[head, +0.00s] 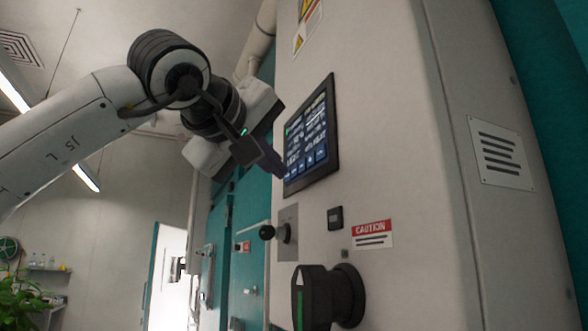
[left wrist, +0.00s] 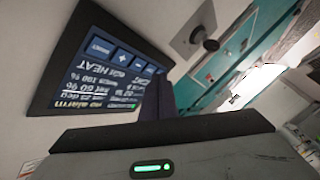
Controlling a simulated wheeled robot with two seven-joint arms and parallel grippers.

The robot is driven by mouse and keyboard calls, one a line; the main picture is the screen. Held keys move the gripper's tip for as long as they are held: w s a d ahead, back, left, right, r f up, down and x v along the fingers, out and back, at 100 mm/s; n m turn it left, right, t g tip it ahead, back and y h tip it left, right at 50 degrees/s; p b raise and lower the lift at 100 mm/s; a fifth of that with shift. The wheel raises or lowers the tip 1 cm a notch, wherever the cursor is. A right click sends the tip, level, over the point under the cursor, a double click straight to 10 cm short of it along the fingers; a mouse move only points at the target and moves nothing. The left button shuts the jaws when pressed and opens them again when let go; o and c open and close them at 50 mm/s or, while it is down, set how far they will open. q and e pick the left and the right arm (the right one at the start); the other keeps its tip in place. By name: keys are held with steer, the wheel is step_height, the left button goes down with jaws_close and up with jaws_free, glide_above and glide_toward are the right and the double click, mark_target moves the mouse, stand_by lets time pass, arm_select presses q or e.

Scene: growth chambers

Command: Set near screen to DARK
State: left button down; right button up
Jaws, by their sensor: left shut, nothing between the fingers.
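The near screen (head: 310,140) is a dark panel in a black frame on the pale cabinet front, with white text lines and a row of blue buttons along its lower edge. In the left wrist view the screen (left wrist: 105,62) appears upside down; "HEAT" and "no alarm" are legible, and I cannot read DARK. My left gripper (head: 280,170) is shut and empty, its dark fingertips at the screen's lower left corner. The fingers (left wrist: 158,98) also show beside the screen in the wrist view. I cannot tell whether they touch it. My right gripper is out of view.
Below the screen are a black-knobbed lever (head: 268,232), a small black module (head: 335,218), a red caution label (head: 372,233) and a large black handle (head: 328,297). Teal doors (head: 219,235) stand behind. A plant (head: 22,300) is at the lower left.

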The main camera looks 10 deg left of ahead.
arm_select(q)
steer(key=shift+w+d, duration=0.25)
steer(key=shift+d, duration=0.15)
stand_by(0.6)
steer(key=shift+a, duration=0.1)
stand_by(0.3)
steer(key=shift+s+a, duration=0.45)
steer(key=shift+a, duration=0.1)
steer(key=s+a, duration=0.1)
steer(key=a, duration=0.1)
steer(key=s+a, duration=0.1)
steer(key=a, duration=0.1)
steer(key=shift+s+b, duration=0.4)
stand_by(2.2)
